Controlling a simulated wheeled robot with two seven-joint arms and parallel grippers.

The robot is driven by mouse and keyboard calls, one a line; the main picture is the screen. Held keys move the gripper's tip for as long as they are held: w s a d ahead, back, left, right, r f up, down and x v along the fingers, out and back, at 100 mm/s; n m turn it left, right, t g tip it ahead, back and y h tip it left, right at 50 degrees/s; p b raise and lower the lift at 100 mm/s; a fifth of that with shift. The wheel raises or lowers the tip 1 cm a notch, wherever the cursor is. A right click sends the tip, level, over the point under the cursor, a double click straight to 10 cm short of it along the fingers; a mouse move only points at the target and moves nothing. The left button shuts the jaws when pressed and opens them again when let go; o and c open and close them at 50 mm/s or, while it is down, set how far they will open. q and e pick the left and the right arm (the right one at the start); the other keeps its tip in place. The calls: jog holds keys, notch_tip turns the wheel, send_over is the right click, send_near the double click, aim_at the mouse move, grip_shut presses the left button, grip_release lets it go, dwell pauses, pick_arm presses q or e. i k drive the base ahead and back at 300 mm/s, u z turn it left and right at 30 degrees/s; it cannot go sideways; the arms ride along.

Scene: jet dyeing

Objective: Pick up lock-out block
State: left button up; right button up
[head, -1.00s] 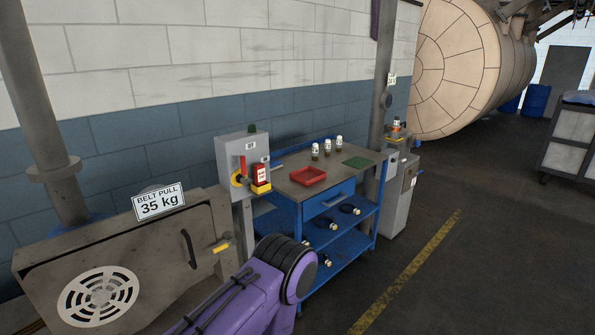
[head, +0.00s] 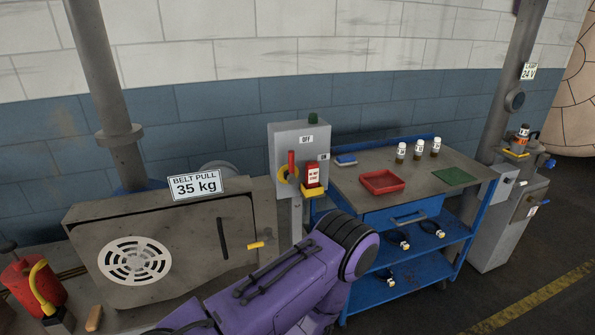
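The lock-out block looks to be the red block with a white label (head: 312,173). It sits on a small yellow holder (head: 313,191) at the right side of a grey switch box (head: 290,136). The box has a red handle (head: 291,160) on a yellow disc, pointing up, under an "OFF" label. A purple arm link of mine crosses the lower middle of the view, below the box. Neither of my grippers shows.
A blue trolley (head: 408,218) right of the box bears a red tray (head: 382,182), small bottles and a green mat (head: 454,176). A grey machine housing (head: 180,232) stands left, with a red extinguisher-like object (head: 32,282) beyond. Open floor lies at the lower right.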

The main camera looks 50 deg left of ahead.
aim_at(311, 169)
jog(key=u, duration=0.7)
jog(key=i, duration=0.65)
jog(key=u, duration=0.8)
